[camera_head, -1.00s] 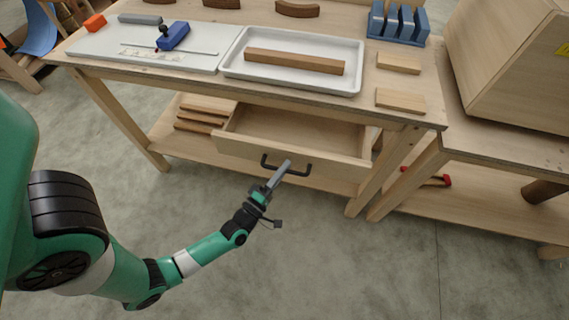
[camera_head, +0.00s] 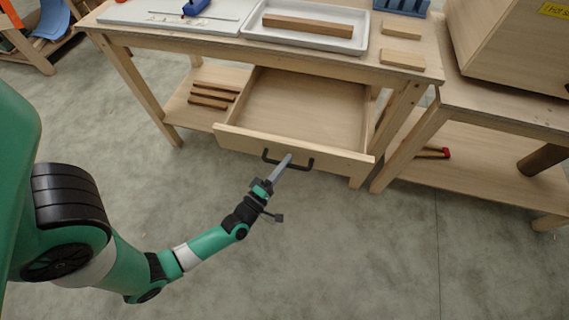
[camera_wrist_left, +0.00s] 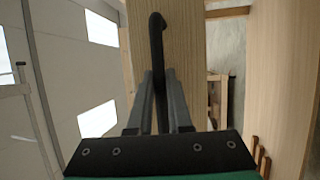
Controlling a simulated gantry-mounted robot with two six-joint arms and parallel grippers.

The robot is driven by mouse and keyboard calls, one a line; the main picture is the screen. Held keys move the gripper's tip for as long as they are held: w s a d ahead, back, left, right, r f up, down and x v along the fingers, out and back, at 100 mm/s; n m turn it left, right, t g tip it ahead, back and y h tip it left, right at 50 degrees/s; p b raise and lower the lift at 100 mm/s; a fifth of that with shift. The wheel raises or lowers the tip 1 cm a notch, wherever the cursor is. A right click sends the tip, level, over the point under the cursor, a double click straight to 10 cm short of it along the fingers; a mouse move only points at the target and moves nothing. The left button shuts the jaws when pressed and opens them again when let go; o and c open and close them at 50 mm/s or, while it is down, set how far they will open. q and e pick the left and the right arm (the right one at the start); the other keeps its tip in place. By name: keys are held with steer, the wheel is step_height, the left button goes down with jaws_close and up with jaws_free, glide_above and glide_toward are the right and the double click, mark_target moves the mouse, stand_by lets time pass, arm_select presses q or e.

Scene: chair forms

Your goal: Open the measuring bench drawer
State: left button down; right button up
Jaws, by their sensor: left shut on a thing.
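The measuring bench drawer (camera_head: 300,143) is a light wood drawer, pulled well out from under the bench top; its inside looks empty. A black bar handle (camera_head: 300,167) is on its front. My left gripper (camera_head: 287,160) is shut on the handle near its middle. In the left wrist view the fingers (camera_wrist_left: 160,100) lie on both sides of the black handle (camera_wrist_left: 156,40), with the wooden drawer front behind it. My right gripper is not in view.
The measuring bench (camera_head: 200,40) carries a white tray (camera_head: 352,45) with a wooden bar, wooden blocks and a blue holder. Wood strips (camera_head: 212,95) lie on its lower shelf. A second bench (camera_head: 500,105) stands at right. The floor before the drawer is clear.

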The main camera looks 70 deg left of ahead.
arm_select(q)
steer(key=c, duration=1.1)
jaws_free()
steer(key=p+v, duration=0.2)
steer(key=v, duration=0.9)
steer(key=shift+s+d+f+p, duration=0.1)
steer(key=shift+s+d+p, duration=0.1)
steer(key=shift+p, duration=0.2)
